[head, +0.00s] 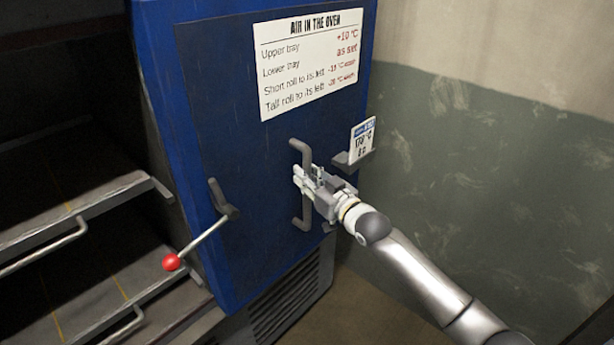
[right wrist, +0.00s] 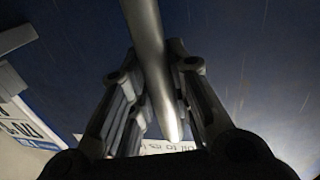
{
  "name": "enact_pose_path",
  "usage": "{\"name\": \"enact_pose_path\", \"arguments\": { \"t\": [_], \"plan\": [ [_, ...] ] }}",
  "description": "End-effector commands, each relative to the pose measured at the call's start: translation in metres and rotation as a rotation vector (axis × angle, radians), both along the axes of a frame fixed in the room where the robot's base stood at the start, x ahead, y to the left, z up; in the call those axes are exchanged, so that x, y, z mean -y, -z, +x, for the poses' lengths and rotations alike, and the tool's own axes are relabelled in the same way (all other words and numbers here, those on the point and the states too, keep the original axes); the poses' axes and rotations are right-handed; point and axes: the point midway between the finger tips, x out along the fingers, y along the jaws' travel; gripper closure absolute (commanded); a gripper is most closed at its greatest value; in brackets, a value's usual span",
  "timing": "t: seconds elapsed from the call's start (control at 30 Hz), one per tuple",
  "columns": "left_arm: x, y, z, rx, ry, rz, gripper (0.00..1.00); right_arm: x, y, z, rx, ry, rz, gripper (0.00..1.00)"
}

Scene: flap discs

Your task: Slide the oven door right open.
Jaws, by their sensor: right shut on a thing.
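The oven door (head: 255,225) is a dark blue panel in a brighter blue frame, in the middle of the head view. The dark oven interior with trays shows open to its left. A grey vertical bar handle (head: 306,215) stands on the door's right part. My right gripper (head: 300,178) is shut on this handle. In the right wrist view the handle (right wrist: 147,40) runs between the two fingers. The fingers hide part of the handle in the head view. My left gripper is not in view.
A lever with a red ball (head: 172,262) sticks out from the door's lower left. Metal trays (head: 75,215) with pull handles fill the left side. A small card holder (head: 361,142) juts out right of the handle. A wall (head: 490,160) stands at the right.

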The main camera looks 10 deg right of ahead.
Motion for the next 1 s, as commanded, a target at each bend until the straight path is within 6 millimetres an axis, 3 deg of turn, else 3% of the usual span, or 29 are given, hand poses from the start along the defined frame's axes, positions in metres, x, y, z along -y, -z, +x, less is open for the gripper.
{"name": "enact_pose_path", "arguments": {
  "t": [0.2,0.23,0.4,0.77,1.0],
  "plan": [
    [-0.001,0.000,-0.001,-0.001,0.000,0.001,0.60,0.005,-0.004,0.002,0.005,0.008,-0.001,1.00],
    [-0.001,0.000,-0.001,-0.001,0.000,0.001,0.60,0.005,-0.004,0.002,0.005,0.008,-0.002,0.79],
    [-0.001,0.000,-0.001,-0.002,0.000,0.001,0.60,0.004,-0.003,0.002,0.004,0.007,-0.002,0.59],
    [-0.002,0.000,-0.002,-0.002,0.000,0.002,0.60,0.004,-0.001,-0.001,0.001,0.005,-0.002,0.59],
    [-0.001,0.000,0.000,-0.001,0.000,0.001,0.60,0.015,0.000,-0.026,0.000,0.004,-0.003,0.59]
  ]
}}
